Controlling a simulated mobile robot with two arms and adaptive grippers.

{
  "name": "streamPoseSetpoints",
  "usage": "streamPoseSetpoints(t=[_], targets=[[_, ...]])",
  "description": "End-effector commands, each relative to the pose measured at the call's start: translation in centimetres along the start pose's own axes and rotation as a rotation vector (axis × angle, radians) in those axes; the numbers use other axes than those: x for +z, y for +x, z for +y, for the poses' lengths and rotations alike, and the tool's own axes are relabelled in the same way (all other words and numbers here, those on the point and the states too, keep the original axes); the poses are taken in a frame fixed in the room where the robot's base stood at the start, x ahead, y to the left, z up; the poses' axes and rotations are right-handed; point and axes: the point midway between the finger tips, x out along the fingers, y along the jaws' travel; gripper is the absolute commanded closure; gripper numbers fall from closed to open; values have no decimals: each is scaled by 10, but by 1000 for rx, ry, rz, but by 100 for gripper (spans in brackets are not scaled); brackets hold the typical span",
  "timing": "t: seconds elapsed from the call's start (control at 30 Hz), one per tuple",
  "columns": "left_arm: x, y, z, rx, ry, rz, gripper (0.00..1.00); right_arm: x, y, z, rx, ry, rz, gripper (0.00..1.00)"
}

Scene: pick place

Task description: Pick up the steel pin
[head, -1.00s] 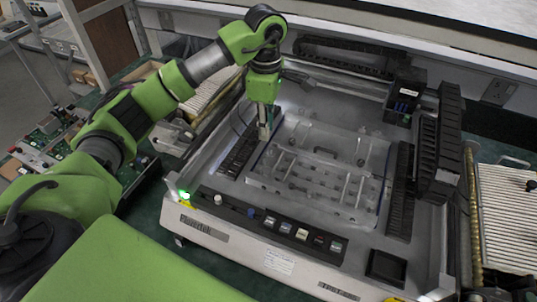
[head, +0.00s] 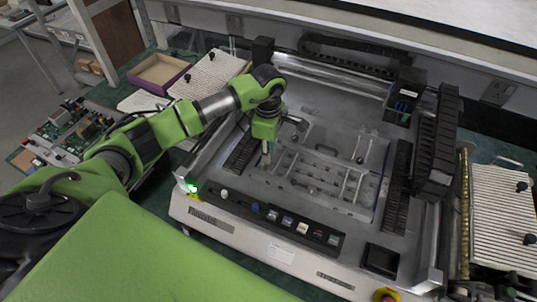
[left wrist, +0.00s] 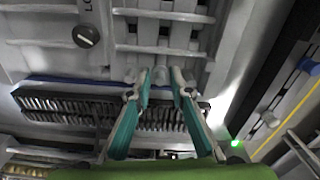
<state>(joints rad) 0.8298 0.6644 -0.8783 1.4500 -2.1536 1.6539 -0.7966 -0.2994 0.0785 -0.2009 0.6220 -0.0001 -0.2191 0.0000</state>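My left gripper (head: 267,159) points down over the left part of the machine's bed, by the metal fixture plate (head: 345,203). In the left wrist view its two teal fingers (left wrist: 161,72) are apart, with a gap between the tips. Small rounded metallic shapes show at and behind the tips, one of them, perhaps the steel pin (left wrist: 160,76), seen in the gap. I cannot tell whether the fingers touch it. My right gripper is in no view.
A black ribbed strip (head: 243,154) lies left of the plate, and another (head: 397,187) lies right of it. A tall black cable chain (head: 437,145) stands at the right. A button panel (head: 280,222) runs along the front.

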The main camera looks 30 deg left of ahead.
Motion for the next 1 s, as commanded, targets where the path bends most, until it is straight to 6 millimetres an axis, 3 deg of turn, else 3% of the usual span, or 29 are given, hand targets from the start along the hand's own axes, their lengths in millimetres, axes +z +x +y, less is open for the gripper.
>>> streamPoseSetpoints(t=[0.13, 0.23, 0.73, 0.87, 1.0], targets=[[0, 0, 0, 0, 0, 0, 80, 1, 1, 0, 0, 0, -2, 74], [0, 0, 0, 0, 0, 0, 100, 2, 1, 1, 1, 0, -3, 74], [0, -3, 1, 2, 1, -1, 100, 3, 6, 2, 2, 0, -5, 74], [0, -12, 1, 5, 0, -1, 100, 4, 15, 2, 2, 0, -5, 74], [3, -34, -2, 7, 3, -2, 100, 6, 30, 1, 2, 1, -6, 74]])
